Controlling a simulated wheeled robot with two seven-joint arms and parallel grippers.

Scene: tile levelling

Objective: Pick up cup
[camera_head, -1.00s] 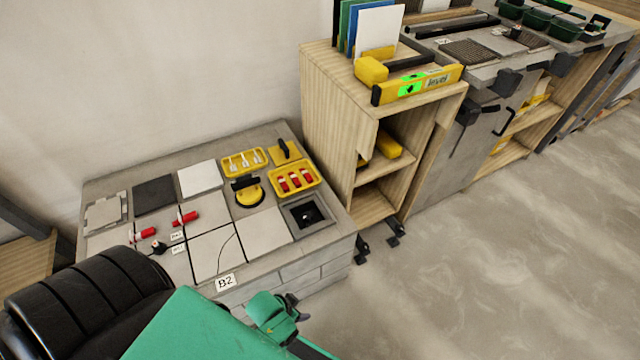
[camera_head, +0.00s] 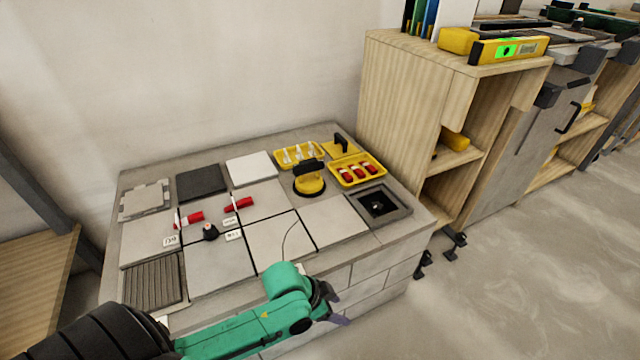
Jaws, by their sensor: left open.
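The cup appears to be the yellow round suction cup (camera_head: 310,186) with a black handle on top. It stands upright on the tiled bench (camera_head: 150,300), beside the yellow trays at the back. My left gripper (camera_head: 336,306) is open and empty at the front face of the bench, nearer to me than the cup and well apart from it. Its dark fingers are small and partly blurred. My right gripper is not in view.
A yellow tray of white pieces (camera_head: 299,154) and one of red pieces (camera_head: 358,170) flank the cup. A square dark recess (camera_head: 380,205) lies to its right. Red-handled pieces (camera_head: 238,204) lie on the tiles. A wooden shelf (camera_head: 400,110) stands at the right.

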